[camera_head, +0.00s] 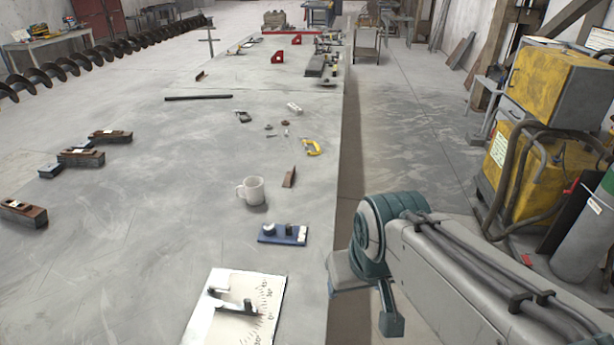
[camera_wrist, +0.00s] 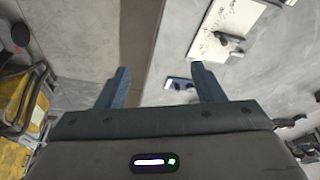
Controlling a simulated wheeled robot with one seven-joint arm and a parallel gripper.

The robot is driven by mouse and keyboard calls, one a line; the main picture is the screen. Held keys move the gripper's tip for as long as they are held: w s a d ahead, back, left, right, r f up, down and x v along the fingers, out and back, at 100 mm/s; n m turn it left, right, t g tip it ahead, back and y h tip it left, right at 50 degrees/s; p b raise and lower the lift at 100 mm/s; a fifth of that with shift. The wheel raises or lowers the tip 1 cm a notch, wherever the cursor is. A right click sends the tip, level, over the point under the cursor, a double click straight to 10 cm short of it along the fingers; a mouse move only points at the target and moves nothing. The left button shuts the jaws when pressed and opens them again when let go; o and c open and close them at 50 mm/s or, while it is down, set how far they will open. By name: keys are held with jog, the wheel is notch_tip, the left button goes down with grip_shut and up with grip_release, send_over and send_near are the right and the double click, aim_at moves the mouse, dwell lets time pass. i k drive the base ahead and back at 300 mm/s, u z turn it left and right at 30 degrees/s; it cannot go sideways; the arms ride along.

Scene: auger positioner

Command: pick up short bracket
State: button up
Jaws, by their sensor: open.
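I cannot tell for sure which piece is the short bracket. A small brown angled piece (camera_head: 289,177) stands on the grey table behind the white mug. A dark and light metal bracket piece (camera_head: 235,301) lies on the white board with angle marks (camera_head: 262,318) at the front; that board also shows in the wrist view (camera_wrist: 208,45). My gripper (camera_wrist: 162,84) is open and empty, its two blue fingers well apart. It hangs over the table's right edge, beside a small blue plate (camera_head: 272,234) that is partly hidden behind a finger in the wrist view (camera_wrist: 180,83).
The white mug (camera_head: 252,191) stands near the blue plate. Brown blocks (camera_head: 82,157) sit at left. Yellow machines (camera_head: 553,85) stand right of the aisle.

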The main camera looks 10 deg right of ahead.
aim_at(287, 182)
jog(key=u, duration=0.45)
jog(key=k, duration=1.05)
jog(key=z, duration=0.95)
jog(key=i, duration=1.2)
jog(key=z, duration=0.75)
jog(key=i, duration=1.6)
jog(key=u, duration=0.9)
jog(key=i, duration=0.95)
jog(key=u, duration=1.3)
jog(key=i, duration=0.3)
jog(key=u, duration=0.35)
